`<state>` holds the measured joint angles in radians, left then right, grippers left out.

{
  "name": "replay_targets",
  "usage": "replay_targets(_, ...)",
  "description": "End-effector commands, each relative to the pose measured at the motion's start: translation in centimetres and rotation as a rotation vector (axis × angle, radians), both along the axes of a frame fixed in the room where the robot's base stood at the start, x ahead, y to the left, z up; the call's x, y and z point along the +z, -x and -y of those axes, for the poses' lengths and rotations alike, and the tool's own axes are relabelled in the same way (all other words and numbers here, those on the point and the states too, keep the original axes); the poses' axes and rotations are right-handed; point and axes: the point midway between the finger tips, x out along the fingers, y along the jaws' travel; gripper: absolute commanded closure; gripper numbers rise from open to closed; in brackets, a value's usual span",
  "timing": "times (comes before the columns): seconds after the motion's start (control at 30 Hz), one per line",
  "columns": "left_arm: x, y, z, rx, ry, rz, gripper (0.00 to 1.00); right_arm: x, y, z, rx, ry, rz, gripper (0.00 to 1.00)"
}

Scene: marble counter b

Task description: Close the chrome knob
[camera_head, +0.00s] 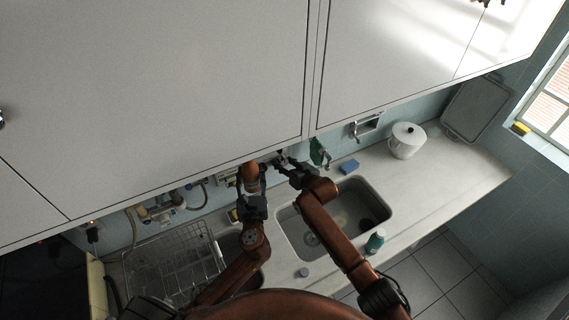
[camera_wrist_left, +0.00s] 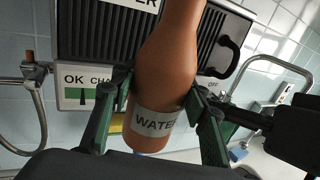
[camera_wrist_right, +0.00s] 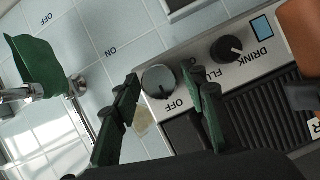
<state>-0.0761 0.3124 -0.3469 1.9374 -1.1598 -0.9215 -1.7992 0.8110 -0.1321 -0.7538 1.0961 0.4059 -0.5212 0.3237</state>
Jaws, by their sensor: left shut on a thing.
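The chrome knob (camera_wrist_right: 158,82) is round, on the pale panel of the water dispenser (camera_wrist_right: 270,100), with ON and OFF lettering near it. In the right wrist view my right gripper (camera_wrist_right: 162,74) is open, with one green finger on each side of the knob; I cannot tell whether they touch it. My right gripper also shows in the head view (camera_head: 288,168), near the wall. My left gripper (camera_wrist_left: 160,100) is shut on an orange-brown bottle (camera_wrist_left: 155,80) labelled WATER, held in front of the dispenser's dark ribbed front. The bottle is small in the head view (camera_head: 249,179).
A black knob (camera_wrist_right: 227,49) marked DRINK sits beside the chrome one. A green-covered tap (camera_wrist_right: 40,70) is close to the right gripper. Below are a sink (camera_head: 365,210) and a wire dish rack (camera_head: 175,265). White cupboards (camera_head: 160,90) overhang the counter.

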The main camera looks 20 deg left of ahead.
Motion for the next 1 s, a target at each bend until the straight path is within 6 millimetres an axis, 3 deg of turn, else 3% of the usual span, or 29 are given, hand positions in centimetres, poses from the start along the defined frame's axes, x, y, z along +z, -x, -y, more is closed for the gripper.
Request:
replay_targets(0.57,0.0,0.0,0.0,0.000,0.000,0.001,0.82,0.5,0.7,0.9,0.002,-0.002,0.002,0.53)
replay_targets(1.0,0.0,0.0,0.0,0.000,0.000,0.001,0.82,3.1,4.4,5.9,0.000,-0.001,0.001,0.53)
